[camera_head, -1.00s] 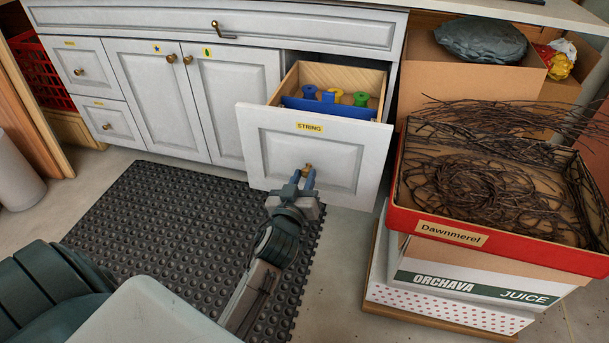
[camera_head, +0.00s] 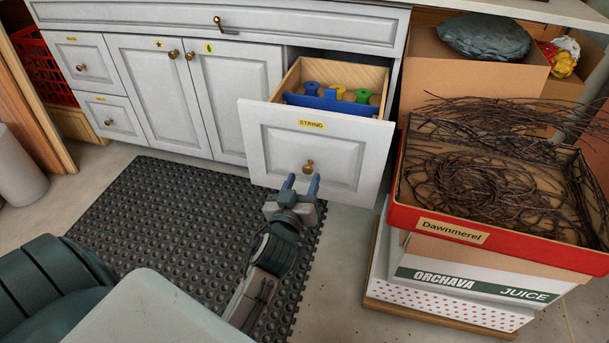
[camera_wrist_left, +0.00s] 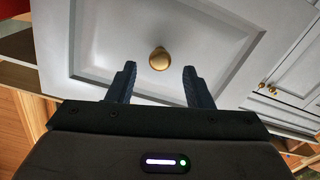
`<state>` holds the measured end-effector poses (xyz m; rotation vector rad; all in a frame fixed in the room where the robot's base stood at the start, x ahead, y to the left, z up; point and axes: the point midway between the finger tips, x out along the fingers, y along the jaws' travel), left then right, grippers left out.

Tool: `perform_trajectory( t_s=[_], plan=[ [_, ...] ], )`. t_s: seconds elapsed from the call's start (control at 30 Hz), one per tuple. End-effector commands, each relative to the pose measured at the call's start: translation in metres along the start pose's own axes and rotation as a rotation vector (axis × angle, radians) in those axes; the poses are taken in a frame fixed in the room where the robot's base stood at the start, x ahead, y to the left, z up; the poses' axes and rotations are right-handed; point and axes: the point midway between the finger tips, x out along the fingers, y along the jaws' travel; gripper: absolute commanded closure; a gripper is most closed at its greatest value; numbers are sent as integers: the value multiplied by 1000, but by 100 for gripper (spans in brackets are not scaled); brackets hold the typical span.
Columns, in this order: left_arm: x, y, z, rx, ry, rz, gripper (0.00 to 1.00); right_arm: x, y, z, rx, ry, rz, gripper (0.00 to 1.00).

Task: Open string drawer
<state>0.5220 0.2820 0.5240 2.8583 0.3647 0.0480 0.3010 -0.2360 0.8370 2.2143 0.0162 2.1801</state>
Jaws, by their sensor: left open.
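The string drawer (camera_head: 270,148) has a white panelled front with a yellow STRING label (camera_head: 311,124). It stands pulled out of the cabinet, with its wooden inside showing. Blue, yellow and green spools (camera_head: 336,93) sit in it behind a blue strip. Its brass knob (camera_head: 308,167) is at the middle of the front. My left gripper (camera_head: 300,185) is open and empty, just in front of and below the knob. In the left wrist view the knob (camera_wrist_left: 159,59) is beyond and between the open fingertips (camera_wrist_left: 159,76), apart from them. My right gripper is not visible.
Right of the drawer, a red box of twigs (camera_head: 451,232) sits on stacked cartons (camera_head: 465,279), close to the drawer's side. Closed cabinet doors (camera_head: 146,95) stand to the left. A black rubber mat (camera_head: 150,220) covers the floor in front.

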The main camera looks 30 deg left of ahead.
Motion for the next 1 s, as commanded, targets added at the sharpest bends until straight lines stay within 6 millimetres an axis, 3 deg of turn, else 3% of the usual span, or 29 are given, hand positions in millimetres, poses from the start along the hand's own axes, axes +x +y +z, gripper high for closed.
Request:
perform_trajectory(
  t_s=[0.2,0.4,0.6,1.0],
  plan=[
    [-43,0,1,-2,-4,-2,54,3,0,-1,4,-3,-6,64],
    [-71,0,1,-2,-2,-1,54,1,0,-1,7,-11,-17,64],
    [-82,0,0,0,0,0,54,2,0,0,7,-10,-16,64],
    [-83,0,0,0,1,1,54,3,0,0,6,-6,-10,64]
  ],
)
